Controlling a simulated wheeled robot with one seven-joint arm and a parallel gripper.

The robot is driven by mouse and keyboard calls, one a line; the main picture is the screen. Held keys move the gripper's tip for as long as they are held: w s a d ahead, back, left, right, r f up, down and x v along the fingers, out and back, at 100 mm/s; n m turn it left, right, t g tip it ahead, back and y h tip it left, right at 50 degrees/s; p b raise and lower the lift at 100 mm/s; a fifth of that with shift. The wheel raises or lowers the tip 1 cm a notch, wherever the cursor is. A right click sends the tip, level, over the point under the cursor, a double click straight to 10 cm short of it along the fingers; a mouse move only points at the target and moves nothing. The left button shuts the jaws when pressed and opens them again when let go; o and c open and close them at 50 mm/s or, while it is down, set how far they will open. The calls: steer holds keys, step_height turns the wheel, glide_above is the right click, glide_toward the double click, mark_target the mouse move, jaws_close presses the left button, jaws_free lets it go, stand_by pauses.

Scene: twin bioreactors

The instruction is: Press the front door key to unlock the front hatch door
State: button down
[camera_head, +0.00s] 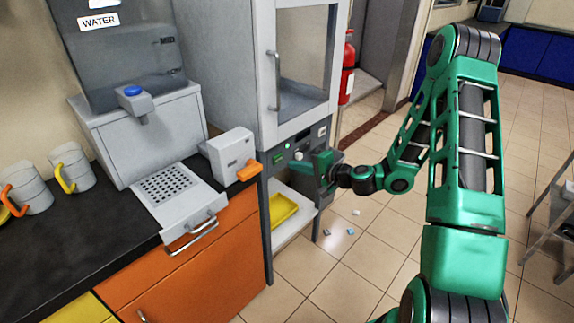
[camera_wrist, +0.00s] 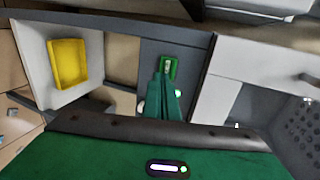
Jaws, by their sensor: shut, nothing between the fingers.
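The grey machine has a tall hatch door with a glass window (camera_head: 305,55) and a vertical handle (camera_head: 277,80); the door looks shut. Below it is a dark control panel (camera_head: 277,142), also in the wrist view (camera_wrist: 195,58). A green key with a pale mark (camera_wrist: 171,66) sits on the panel, just beyond my fingertips; I cannot read its label. My gripper (camera_head: 308,160) is at the panel, shut and empty, its green fingers (camera_wrist: 165,80) pointing at the key. Whether they touch it I cannot tell. The fingers partly hide pale round buttons beside them.
A yellow tray (camera_head: 284,208) lies on the white shelf below the panel, also in the wrist view (camera_wrist: 68,64). A grey dispenser with an orange lever (camera_head: 248,171) stands left on the counter. Small bits (camera_head: 350,231) lie on the tiled floor. A fire extinguisher (camera_head: 347,70) stands behind.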

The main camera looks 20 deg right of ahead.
steer(key=v, duration=0.8)
steer(key=shift+s, duration=0.15)
steer(key=shift+d, duration=0.1)
stand_by(0.4)
steer(key=s+n+g+h, duration=0.2)
steer(key=s+n+g, duration=0.55)
steer(key=s, duration=0.45)
steer(key=s+d+r+m+g+h, duration=0.1)
steer(key=s+d+r, duration=0.4)
steer(key=s, duration=0.7)
steer(key=s+d+r+m+g+h, duration=0.1)
steer(key=s+d+r+g+h, duration=0.3)
steer(key=s+r, duration=0.3)
steer(key=s+d, duration=0.1)
steer(key=s, duration=0.4)
steer(key=shift+s+r, duration=0.25)
steer(key=shift+s, duration=0.15)
